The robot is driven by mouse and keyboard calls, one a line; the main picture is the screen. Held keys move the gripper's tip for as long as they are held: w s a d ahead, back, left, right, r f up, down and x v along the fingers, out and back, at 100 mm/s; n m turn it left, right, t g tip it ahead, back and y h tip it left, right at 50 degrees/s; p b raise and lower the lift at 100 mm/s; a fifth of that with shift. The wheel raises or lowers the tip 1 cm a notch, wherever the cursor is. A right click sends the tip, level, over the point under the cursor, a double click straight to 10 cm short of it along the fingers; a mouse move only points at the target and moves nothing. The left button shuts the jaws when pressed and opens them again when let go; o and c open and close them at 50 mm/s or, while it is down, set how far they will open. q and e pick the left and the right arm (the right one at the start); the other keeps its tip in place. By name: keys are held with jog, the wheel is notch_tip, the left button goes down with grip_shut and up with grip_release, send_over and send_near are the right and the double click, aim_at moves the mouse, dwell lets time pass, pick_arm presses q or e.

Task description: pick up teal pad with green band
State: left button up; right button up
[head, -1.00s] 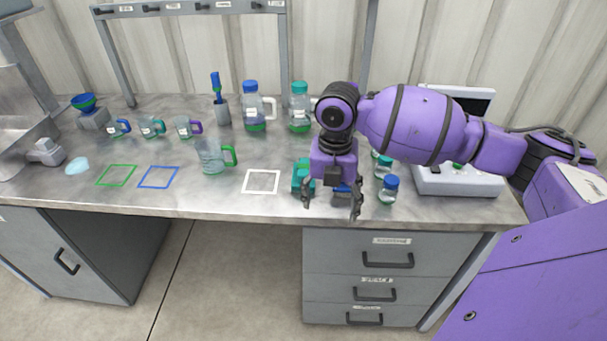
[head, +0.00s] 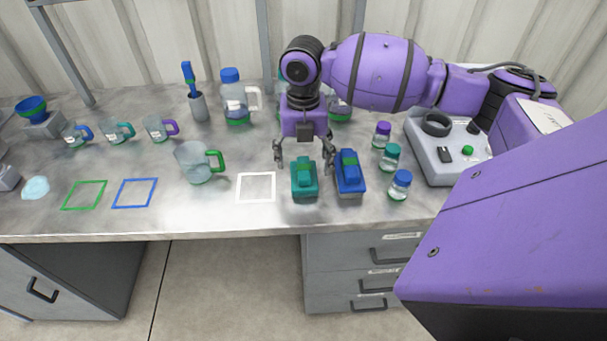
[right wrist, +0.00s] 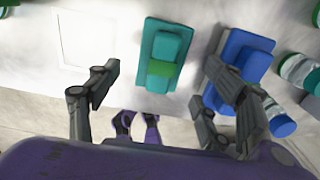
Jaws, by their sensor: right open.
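The teal pad with a green band (head: 304,178) lies on the bench, just right of the white square outline. In the right wrist view the teal pad (right wrist: 164,55) shows between the two fingers, with its green band (right wrist: 162,69) across it. My right gripper (head: 305,160) is open and empty, above and behind the teal pad in the head view. A blue pad with a green band (head: 348,174) lies close to the right of the teal pad. In the right wrist view the right finger overlaps the blue pad (right wrist: 242,60). My left gripper is not in view.
Small capped jars (head: 391,158) stand right of the blue pad, before a grey device (head: 440,160). A white outline (head: 256,187) marks clear bench to the left. A beaker with a green handle (head: 197,162) stands further left. The bench's front edge is near.

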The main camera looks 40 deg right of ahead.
aim_at(304, 167)
jog(key=f, duration=0.4)
jog(key=shift+w+d, duration=0.15)
jog(key=shift+d, duration=0.05)
jog(key=shift+f, duration=0.3)
jog(key=c, duration=1.2)
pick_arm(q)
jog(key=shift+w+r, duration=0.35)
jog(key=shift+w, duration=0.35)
pick_arm(e)
jog(key=shift+r, duration=0.1)
